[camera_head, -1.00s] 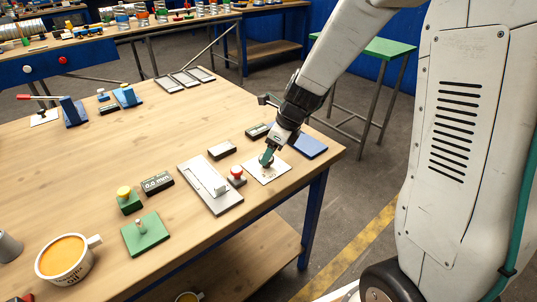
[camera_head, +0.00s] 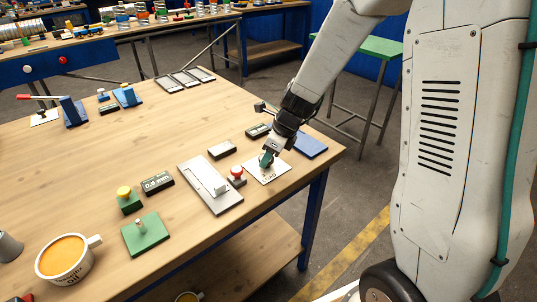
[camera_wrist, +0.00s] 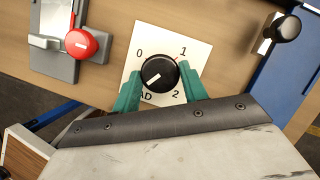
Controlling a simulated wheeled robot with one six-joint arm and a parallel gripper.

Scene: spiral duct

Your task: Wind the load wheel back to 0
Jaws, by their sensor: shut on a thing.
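The load wheel is a round black knob (camera_wrist: 158,70) with a white pointer line, on a square white plate (camera_wrist: 192,46) marked 0, 1 and 2. In the wrist view, 0 is at upper left, 1 at upper right, 2 at lower right; lettering at lower left is partly covered. The pointer line slants toward the lower left, below the 0. My gripper (camera_wrist: 160,78) is shut on the knob, with one green finger on each side. In the head view the plate (camera_head: 268,176) lies near the table's right edge and my gripper (camera_head: 267,160) hides the knob.
A grey slider panel (camera_head: 210,198) and a red button (camera_head: 237,173) stand just left of the plate.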

